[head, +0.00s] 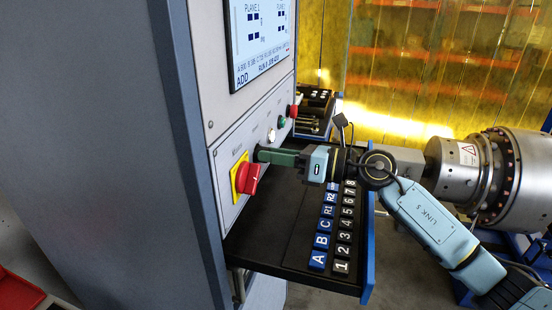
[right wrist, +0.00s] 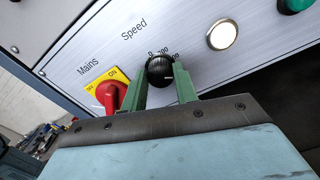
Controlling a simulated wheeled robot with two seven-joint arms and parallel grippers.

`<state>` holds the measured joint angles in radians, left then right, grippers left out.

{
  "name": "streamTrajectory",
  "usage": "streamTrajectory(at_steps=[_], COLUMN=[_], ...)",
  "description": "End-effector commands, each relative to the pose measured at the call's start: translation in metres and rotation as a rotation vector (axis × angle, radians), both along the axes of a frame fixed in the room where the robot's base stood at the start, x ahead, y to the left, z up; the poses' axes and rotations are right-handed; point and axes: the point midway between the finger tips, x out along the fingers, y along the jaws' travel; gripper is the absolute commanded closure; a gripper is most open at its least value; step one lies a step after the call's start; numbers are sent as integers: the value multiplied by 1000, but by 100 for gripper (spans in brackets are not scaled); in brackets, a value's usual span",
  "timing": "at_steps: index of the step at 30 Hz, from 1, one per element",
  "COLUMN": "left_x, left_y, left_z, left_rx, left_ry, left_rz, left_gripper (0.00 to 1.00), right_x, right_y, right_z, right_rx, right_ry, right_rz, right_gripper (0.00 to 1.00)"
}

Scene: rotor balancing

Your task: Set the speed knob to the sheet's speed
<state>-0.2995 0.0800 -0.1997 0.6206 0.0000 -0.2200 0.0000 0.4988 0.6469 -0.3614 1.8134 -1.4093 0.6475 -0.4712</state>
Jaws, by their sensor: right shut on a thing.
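The black speed knob (right wrist: 160,70) is on the sloped grey panel, under the word "Speed", with a printed scale around it that I cannot read fully. In the right wrist view the green fingers of my right gripper (right wrist: 163,80) stand on both sides of the knob, touching it. In the head view my right gripper (head: 264,155) reaches the panel from the right, and its fingers mostly hide the knob. My left gripper is not in view. I cannot make out a sheet giving the speed in either view.
The red mains switch (head: 248,178) on its yellow plate is close beside the knob. A white lit button (head: 271,135), a green button (head: 281,122) and a red button (head: 292,111) lie farther along. A screen (head: 258,38) is above. A black shelf (head: 265,240) with labelled blocks is below.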

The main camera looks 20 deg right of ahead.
Motion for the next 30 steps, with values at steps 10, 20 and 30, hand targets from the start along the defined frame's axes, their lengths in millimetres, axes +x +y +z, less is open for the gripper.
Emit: streamTrajectory(at_steps=[10,20,30], left_x=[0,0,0], left_y=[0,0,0], left_z=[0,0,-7], left_rx=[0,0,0], left_ry=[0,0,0], left_rz=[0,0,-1], left_gripper=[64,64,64], right_x=[0,0,-13], right_y=[0,0,-21], right_z=[-1,0,-3], right_rx=[-3,-1,-5], right_ry=[-1,0,1], right_rz=[1,0,-3], right_gripper=[93,49,49])
